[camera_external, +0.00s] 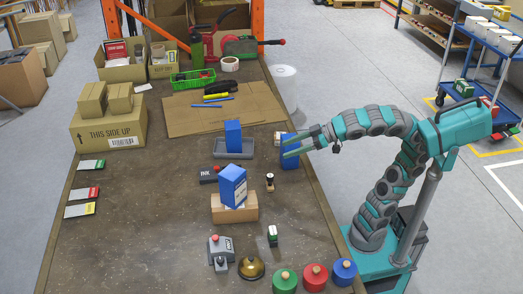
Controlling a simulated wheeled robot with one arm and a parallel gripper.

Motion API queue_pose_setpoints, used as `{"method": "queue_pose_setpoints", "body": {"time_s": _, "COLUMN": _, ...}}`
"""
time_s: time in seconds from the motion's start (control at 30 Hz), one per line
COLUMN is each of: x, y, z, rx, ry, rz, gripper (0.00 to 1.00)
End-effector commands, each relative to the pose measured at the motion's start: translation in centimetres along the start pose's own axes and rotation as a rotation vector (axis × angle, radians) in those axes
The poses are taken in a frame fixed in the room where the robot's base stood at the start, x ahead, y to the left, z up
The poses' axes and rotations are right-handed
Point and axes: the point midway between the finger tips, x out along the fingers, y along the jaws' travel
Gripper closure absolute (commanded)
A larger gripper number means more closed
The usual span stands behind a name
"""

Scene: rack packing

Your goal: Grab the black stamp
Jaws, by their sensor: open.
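A small dark stamp (270,183) with a rounded handle stands upright on the brown table (160,235), just right of a blue box. A second small upright item, dark with green and white (273,236), stands nearer the front; I cannot tell if it is a stamp too. My gripper (285,147) reaches in from the right with its fingers apart, pointing left. It is behind the dark stamp and clear of it. A blue box (291,160) is at the fingers and partly hidden by them; I cannot tell whether it lies between them.
Another blue box (232,186) stands on a cardboard box (234,214) beside the stamp, with a black ink pad (208,175) to its left. A third blue box (233,135) stands in a grey tray (233,154). A brass bell (251,267) and coloured round knobs (315,276) line the front.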

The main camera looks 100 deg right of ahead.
Motion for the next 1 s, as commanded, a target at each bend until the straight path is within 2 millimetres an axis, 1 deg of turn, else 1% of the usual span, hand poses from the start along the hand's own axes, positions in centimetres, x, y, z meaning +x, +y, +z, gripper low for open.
{"method": "queue_pose_setpoints", "body": {"time_s": 0.03, "x": -0.6, "y": -0.5, "z": 0.6, "rx": 0.006, "ry": 0.008, "rz": 0.015, "gripper": 0.31}}
{"method": "queue_pose_setpoints", "body": {"time_s": 0.23, "x": 1.1, "y": -0.3, "z": 3.5, "rx": 0.007, "ry": 0.001, "rz": 0.013, "gripper": 0.31}}
{"method": "queue_pose_setpoints", "body": {"time_s": 0.3, "x": 1.8, "y": -0.2, "z": 4.9, "rx": 0.007, "ry": -0.003, "rz": 0.015, "gripper": 0.31}}
{"method": "queue_pose_setpoints", "body": {"time_s": 0.37, "x": 2.1, "y": -0.2, "z": 5.7, "rx": 0.007, "ry": 0.001, "rz": 0.013, "gripper": 0.31}}
{"method": "queue_pose_setpoints", "body": {"time_s": 0.43, "x": 2.9, "y": -0.2, "z": 7.2, "rx": 0.007, "ry": 0.0, "rz": 0.015, "gripper": 0.31}}
{"method": "queue_pose_setpoints", "body": {"time_s": 0.6, "x": 4.1, "y": -0.3, "z": 9.6, "rx": 0.007, "ry": -0.001, "rz": 0.014, "gripper": 0.31}}
{"method": "queue_pose_setpoints", "body": {"time_s": 0.77, "x": 5.0, "y": -0.3, "z": 10.1, "rx": 0.009, "ry": 0.002, "rz": 0.013, "gripper": 0.31}}
{"method": "queue_pose_setpoints", "body": {"time_s": 1.0, "x": 7.2, "y": -0.2, "z": 10.0, "rx": 0.008, "ry": 0.002, "rz": 0.013, "gripper": 0.31}}
